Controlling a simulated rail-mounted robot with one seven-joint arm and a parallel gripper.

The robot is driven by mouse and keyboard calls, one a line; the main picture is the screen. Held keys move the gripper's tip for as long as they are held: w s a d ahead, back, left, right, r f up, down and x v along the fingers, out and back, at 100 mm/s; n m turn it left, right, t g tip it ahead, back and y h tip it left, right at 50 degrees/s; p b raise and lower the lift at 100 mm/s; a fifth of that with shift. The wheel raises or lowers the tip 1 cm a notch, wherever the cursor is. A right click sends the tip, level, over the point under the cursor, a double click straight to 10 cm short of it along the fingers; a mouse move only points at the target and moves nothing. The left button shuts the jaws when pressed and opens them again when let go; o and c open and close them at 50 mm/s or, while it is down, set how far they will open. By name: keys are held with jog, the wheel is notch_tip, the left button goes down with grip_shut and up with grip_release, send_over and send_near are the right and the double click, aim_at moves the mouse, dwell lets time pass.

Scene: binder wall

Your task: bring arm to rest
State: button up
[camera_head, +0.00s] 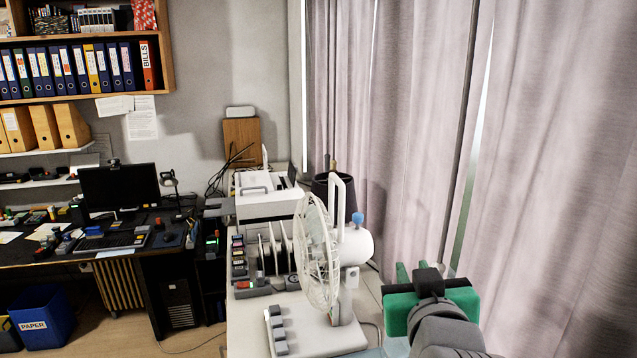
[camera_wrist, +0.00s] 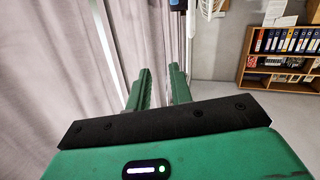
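My gripper (camera_head: 411,270) is at the lower right in the head view, with its green body and grey wrist in front of the curtain. In the wrist view its two green fingers (camera_wrist: 160,80) stand apart with nothing between them. The gripper is open and empty. It appears right of the white desk fan (camera_head: 318,255) in the head view; the exact distance between them is unclear.
The fan and a white printer (camera_head: 262,203) stand on a light table. Pinkish curtains (camera_head: 400,120) hang close on the right. A dark desk with a monitor (camera_head: 119,187), a blue paper bin (camera_head: 43,318) and binder shelves (camera_head: 75,95) are at left.

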jog(key=s+a+r+t+y, duration=0.1)
jog(key=s+a+r+t, duration=0.2)
jog(key=s+a+r, duration=0.35)
jog(key=s+a+r+t, duration=0.3)
jog(key=s+a+r, duration=0.1)
jog(key=s, duration=0.5)
jog(key=s+a+r+t+y, duration=0.1)
jog(key=s+a+r+t, duration=0.2)
jog(key=s+a+r, duration=0.35)
notch_tip(320, 180, up, 13)
jog(key=d+p, duration=0.2)
jog(key=p, duration=1.2)
jog(key=shift+s+m+g+p, duration=0.2)
jog(key=shift+m+g+p, duration=0.1)
jog(key=shift+p, duration=0.05)
